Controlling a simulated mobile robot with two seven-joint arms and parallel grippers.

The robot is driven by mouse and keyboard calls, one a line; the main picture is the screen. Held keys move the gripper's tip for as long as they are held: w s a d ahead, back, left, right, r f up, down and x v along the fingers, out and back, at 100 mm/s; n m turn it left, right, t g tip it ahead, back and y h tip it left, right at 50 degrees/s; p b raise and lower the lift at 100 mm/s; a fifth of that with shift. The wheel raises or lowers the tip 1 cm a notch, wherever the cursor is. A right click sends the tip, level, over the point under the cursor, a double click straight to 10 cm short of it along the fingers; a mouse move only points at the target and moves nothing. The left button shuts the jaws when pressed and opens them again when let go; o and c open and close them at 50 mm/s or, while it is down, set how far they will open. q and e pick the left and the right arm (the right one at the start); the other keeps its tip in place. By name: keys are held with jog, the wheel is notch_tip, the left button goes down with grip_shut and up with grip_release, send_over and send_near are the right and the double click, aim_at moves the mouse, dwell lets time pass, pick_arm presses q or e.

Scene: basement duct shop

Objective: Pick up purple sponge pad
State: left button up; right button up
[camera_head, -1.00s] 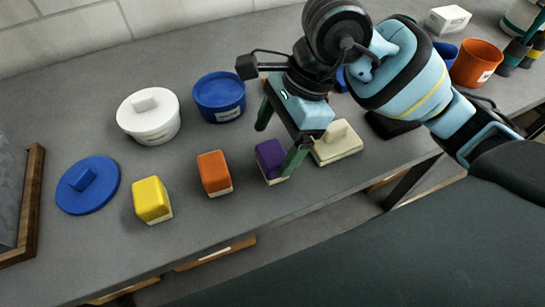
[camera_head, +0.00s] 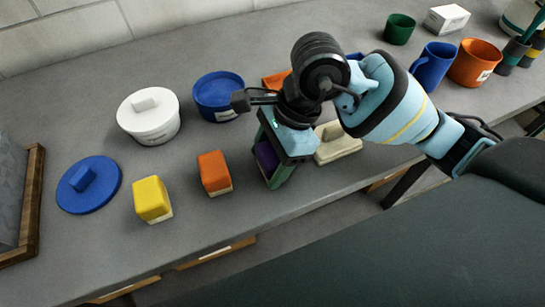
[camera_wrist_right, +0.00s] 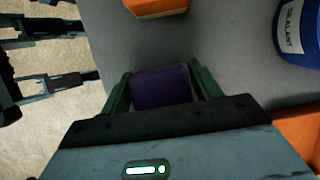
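The purple sponge pad (camera_head: 267,157) is at the front part of the grey bench, partly hidden by my right gripper. My right gripper (camera_head: 272,160) points down with its green fingers on either side of the pad. In the right wrist view the purple pad (camera_wrist_right: 162,87) fills most of the space between the two fingers (camera_wrist_right: 163,92). Whether the fingers press on it or leave a thin gap is not clear. The pad shows no clear lift off the bench. My left gripper is out of view.
An orange sponge (camera_head: 214,172) and a yellow sponge (camera_head: 152,198) stand to the left. A cream block with a handle (camera_head: 338,145) is close on the right. A blue tub (camera_head: 219,95) and white tub (camera_head: 148,116) stand behind. The bench's front edge is near.

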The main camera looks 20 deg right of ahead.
jog(key=c, duration=0.6)
jog(key=shift+r, duration=0.1)
